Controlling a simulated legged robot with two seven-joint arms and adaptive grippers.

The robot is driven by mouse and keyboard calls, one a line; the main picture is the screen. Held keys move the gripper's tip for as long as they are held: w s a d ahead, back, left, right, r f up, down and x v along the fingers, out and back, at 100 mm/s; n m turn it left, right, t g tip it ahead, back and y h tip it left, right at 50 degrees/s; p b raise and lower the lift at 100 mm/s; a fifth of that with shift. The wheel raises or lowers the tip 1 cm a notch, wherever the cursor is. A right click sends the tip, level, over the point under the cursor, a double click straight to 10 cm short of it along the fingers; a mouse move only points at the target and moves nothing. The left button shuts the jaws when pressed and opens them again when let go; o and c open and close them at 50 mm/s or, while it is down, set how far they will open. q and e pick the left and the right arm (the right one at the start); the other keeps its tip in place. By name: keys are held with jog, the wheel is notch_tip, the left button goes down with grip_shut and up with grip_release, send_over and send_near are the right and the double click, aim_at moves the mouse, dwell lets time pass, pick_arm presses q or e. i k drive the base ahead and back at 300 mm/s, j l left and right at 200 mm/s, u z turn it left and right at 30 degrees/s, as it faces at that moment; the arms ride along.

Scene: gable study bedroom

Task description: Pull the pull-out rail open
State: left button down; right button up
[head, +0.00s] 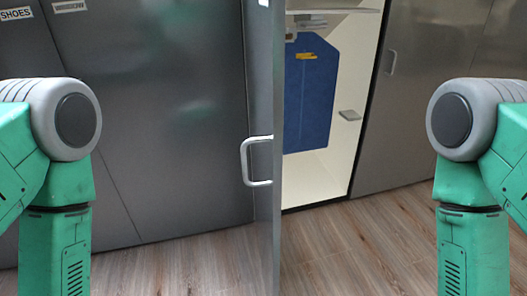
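The cupboard compartment (343,160) in the middle stands open, with a pale interior. At its top, a grey rail-like fitting (306,21) sits under a shelf; I take it to be the pull-out rail, and how far out it is I cannot tell. A blue garment bag (310,105) with a yellow tag hangs below it. The open grey door (263,90) with a white bar handle (257,161) stands edge-on left of the opening. My two green arms show at the left and right edges, but both grippers are out of view below.
Closed dark grey cupboard fronts (165,110) fill the left, with labels at the top, one reading SHOES (16,14). Another closed door (430,110) with a handle is on the right. The wood floor (340,250) in front is clear.

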aim_at(311, 85)
jog(key=l+z, duration=0.1)
jog(key=l, duration=1)
jog(key=i+l+z, duration=0.1)
jog(key=i+l, duration=0.15)
jog(key=l, duration=0.2)
jog(key=i+l+z, duration=0.1)
jog(key=l, duration=0.3)
jog(key=i+l+z, duration=0.1)
jog(key=i+l, duration=0.3)
